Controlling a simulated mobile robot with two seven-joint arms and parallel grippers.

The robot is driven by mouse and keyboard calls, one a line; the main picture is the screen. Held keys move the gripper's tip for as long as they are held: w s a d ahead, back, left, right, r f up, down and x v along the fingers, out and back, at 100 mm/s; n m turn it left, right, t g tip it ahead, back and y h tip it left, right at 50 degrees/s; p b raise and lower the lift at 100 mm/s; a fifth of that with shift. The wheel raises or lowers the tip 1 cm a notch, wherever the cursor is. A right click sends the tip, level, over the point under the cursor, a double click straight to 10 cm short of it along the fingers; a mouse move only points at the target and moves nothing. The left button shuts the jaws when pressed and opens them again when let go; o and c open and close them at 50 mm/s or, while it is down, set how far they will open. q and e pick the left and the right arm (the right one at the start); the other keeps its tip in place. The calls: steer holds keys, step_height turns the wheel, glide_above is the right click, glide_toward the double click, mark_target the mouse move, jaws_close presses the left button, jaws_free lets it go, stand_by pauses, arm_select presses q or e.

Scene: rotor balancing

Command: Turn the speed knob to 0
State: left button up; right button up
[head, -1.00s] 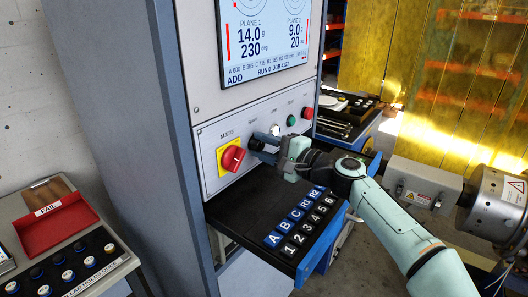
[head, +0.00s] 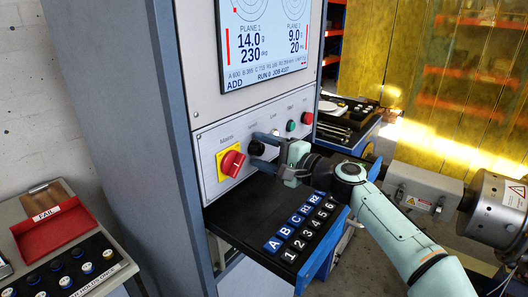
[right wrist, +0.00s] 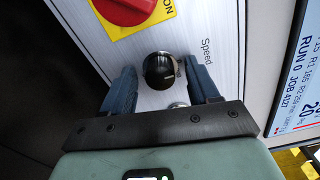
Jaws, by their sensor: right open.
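The black speed knob (head: 256,147) sits on the grey control panel, right of the red main switch. In the right wrist view the knob (right wrist: 159,70) shows beside the printed word "Speed". My right gripper (head: 262,151) is open at the panel, its two fingers on either side of the knob. In the right wrist view the gripper (right wrist: 162,88) shows a gap between each finger and the knob. My left gripper is not in view.
The red main switch (head: 232,163) on its yellow plate is close to the lower left. Green (head: 291,125) and red (head: 307,118) buttons are farther right. A black drawer tray (head: 240,222) with lettered and numbered blocks juts out below my right arm. A screen (head: 265,40) is above.

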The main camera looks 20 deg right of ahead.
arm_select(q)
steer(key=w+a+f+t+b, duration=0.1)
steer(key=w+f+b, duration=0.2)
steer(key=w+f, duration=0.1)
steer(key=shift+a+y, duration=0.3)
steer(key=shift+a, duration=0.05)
arm_select(e)
steer(key=v, duration=1.3)
steer(key=shift+d, duration=0.15)
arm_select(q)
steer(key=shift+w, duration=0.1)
arm_select(e)
steer(key=shift+s, duration=0.1)
